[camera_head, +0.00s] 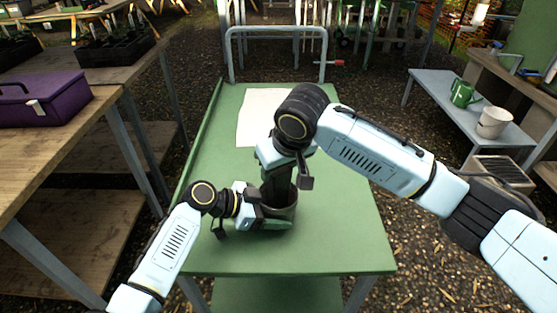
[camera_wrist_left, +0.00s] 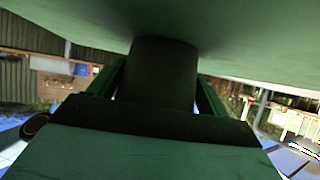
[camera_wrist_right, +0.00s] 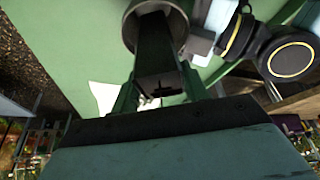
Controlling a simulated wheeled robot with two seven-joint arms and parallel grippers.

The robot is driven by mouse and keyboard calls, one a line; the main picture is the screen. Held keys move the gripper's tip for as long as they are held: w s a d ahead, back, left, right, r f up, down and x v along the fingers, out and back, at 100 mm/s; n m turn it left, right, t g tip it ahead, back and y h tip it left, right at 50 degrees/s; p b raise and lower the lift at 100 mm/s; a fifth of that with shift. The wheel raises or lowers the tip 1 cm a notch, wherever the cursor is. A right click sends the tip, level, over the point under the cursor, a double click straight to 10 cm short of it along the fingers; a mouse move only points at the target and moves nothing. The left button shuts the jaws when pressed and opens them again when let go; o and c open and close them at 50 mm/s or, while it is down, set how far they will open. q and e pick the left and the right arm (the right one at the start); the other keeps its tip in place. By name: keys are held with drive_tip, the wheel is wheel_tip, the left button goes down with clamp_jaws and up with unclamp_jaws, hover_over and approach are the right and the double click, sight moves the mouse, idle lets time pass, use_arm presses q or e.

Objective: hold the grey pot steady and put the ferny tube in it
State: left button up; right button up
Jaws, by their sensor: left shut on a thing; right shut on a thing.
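The grey pot (camera_head: 291,209) stands on the green table top near its front edge. My left gripper (camera_head: 268,222) is low beside it and shut on its wall; in the left wrist view the dark pot (camera_wrist_left: 158,75) sits between both fingers. My right gripper (camera_head: 274,172) points down above the pot and is shut on a dark tapered tube (camera_wrist_right: 156,50). In the right wrist view the tube's lower end reaches into the mouth of the pot (camera_wrist_right: 182,22). I cannot tell whether it touches the bottom. No fern leaves can be made out.
The green table (camera_head: 340,235) has a white sheet (camera_head: 252,125) behind the pot and a raised rail at its far end. A wooden bench with a purple box (camera_head: 45,100) is at left.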

sight(278, 185)
drive_tip(key=shift+f, duration=2.7)
drive_tip(key=o, duration=1.5)
drive_tip(key=shift+a, duration=0.1)
drive_tip(key=shift+c, duration=0.2)
drive_tip(key=shift+s, duration=0.1)
drive_tip(key=shift+r, duration=0.3)
drive_tip(key=v, duration=1.1)
drive_tip(key=shift+d, duration=0.25)
drive_tip(key=shift+r, duration=0.15)
use_arm(q)
drive_tip(key=o, duration=0.7)
drive_tip(key=shift+o, duration=0.3)
